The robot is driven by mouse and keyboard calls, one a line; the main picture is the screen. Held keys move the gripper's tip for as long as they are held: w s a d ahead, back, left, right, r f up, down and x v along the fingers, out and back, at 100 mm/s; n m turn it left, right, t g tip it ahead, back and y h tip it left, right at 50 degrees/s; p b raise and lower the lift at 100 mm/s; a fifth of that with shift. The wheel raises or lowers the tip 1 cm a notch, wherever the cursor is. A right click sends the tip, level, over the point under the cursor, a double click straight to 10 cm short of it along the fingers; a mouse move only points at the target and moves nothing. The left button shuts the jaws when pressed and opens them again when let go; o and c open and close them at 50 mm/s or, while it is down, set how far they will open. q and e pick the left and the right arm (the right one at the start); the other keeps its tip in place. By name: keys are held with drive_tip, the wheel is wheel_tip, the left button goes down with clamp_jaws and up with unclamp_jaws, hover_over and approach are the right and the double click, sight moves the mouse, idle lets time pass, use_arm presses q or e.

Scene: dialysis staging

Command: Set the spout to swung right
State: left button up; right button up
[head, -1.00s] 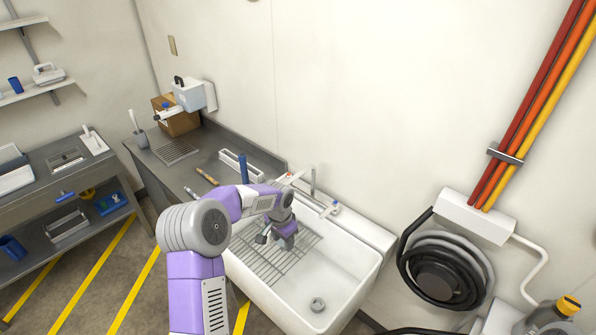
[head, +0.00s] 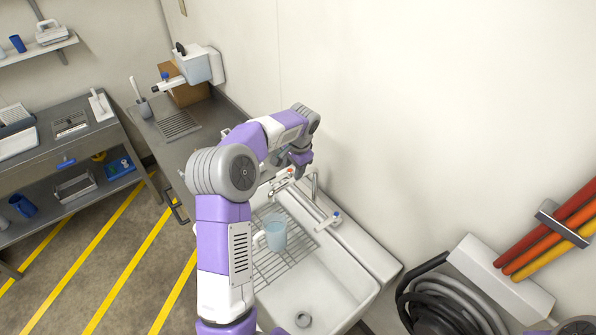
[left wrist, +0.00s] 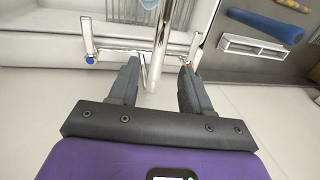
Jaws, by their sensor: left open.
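The chrome spout (head: 314,186) rises at the back edge of the white sink, between a red-marked tap handle and a blue-marked tap handle (head: 336,214). My left gripper (head: 290,172) is open and empty beside the tap, above the sink's back edge. In the left wrist view the spout (left wrist: 160,45) runs as a long tube down between the two open fingers (left wrist: 160,68). I cannot tell whether either finger touches it. The red-marked handle (left wrist: 191,66) shows by the right fingertip, the blue-marked one (left wrist: 90,60) to the left. My right gripper is out of view.
A light blue cup (head: 275,233) stands on the wire rack (head: 265,270) in the sink, below the tap. The wall is close behind. In the left wrist view a white tray (left wrist: 252,47) and a blue-handled thing (left wrist: 265,25) lie on the counter.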

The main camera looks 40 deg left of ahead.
sight(291, 181)
use_arm(q)
drive_tip(key=f, duration=0.3)
drive_tip(key=a+f, duration=0.1)
drive_tip(key=f, duration=0.2)
drive_tip(key=shift+a+f, duration=0.1)
drive_tip(key=shift+f, duration=0.1)
clamp_jaws()
